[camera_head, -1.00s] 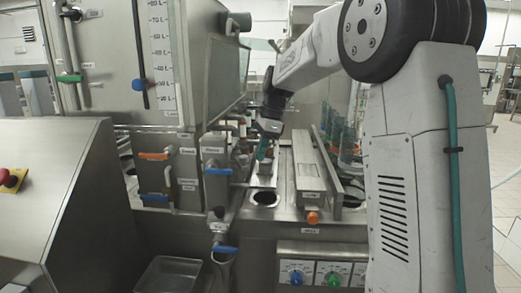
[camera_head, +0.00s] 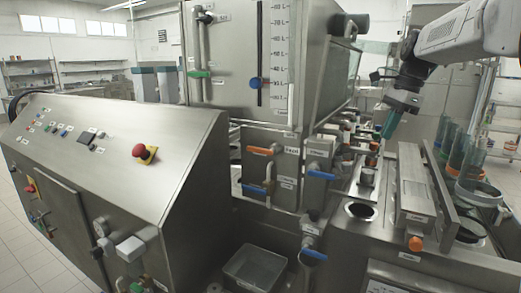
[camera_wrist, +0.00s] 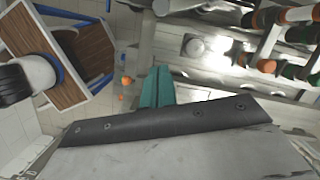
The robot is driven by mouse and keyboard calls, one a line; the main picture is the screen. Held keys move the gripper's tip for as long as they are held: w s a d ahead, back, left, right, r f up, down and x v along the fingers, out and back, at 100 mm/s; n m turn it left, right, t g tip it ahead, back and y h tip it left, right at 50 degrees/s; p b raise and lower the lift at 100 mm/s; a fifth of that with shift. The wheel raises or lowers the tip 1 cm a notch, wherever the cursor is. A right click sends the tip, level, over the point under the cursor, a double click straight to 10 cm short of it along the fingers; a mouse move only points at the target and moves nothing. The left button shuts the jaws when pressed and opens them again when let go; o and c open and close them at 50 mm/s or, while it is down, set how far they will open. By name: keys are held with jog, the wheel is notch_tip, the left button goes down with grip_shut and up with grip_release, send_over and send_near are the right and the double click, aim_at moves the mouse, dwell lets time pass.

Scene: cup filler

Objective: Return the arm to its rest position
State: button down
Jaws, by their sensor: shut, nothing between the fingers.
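My gripper (camera_head: 388,127), with teal fingers, hangs at the upper right of the head view, above the steel machine top. Its fingers point down and are shut with nothing between them. In the wrist view the teal fingers (camera_wrist: 157,88) lie side by side at the middle. My arm (camera_head: 465,30) reaches in from the upper right edge; the rest of it is out of view. A small metal cylinder (camera_head: 368,174) stands on the machine top below the gripper, apart from it.
A control console (camera_head: 110,150) with a red emergency button (camera_head: 146,153) fills the left. A tank with a level scale (camera_head: 279,60) stands left of the gripper. Green-tinted glass cylinders (camera_head: 459,152) stand to its right. A round opening (camera_head: 361,211) lies in the machine top.

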jog(key=s+a+f+n+h, duration=0.1)
jog(key=s+a+f+n, duration=0.3)
jog(key=s, duration=0.8)
jog(key=s+a+f+n, duration=0.4)
jog(key=s+n, duration=0.5)
jog(key=s, duration=0.3)
jog(key=s+a+f+n+h, duration=0.1)
jog(key=s+a+f+n, duration=0.4)
jog(key=s, duration=0.7)
jog(key=shift+s+f+n+t+h, duration=0.2)
jog(key=shift+f+n+t+h, duration=0.15)
jog(key=shift+n, duration=0.55)
